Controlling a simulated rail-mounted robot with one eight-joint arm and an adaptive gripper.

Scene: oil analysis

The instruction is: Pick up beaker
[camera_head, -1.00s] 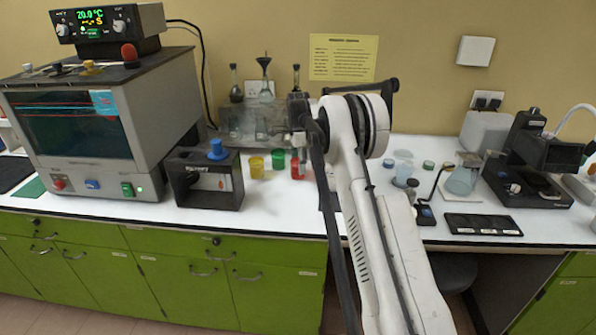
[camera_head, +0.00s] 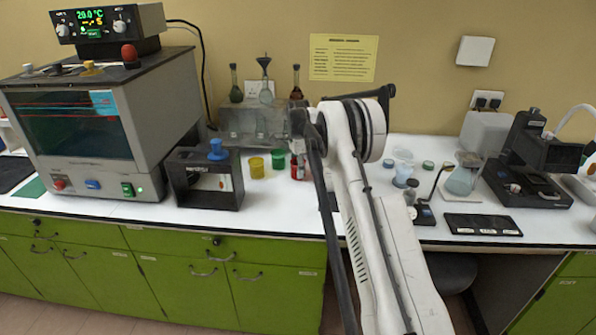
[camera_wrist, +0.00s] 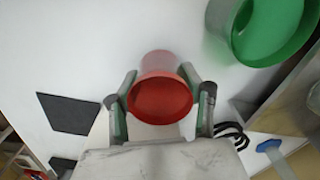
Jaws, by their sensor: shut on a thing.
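The red beaker (camera_head: 296,173) is on the white bench in the head view, at the right end of a row with a yellow beaker (camera_head: 256,167) and a green beaker (camera_head: 278,159). My arm partly hides it. In the wrist view the red beaker (camera_wrist: 161,98) sits between the fingers of my gripper (camera_wrist: 159,76), with its open rim toward the camera. The fingers are shut on its two sides. The green beaker (camera_wrist: 262,28) shows at the upper right of the wrist view, apart from the fingers. I cannot tell whether the red beaker touches the bench.
A dark-framed device with a blue knob (camera_head: 217,151) stands left of the beakers. A rack with several flasks (camera_head: 240,122) is behind them. A large grey oven-like machine (camera_head: 150,120) fills the left. Glassware and a conical flask (camera_head: 461,181) stand at the right.

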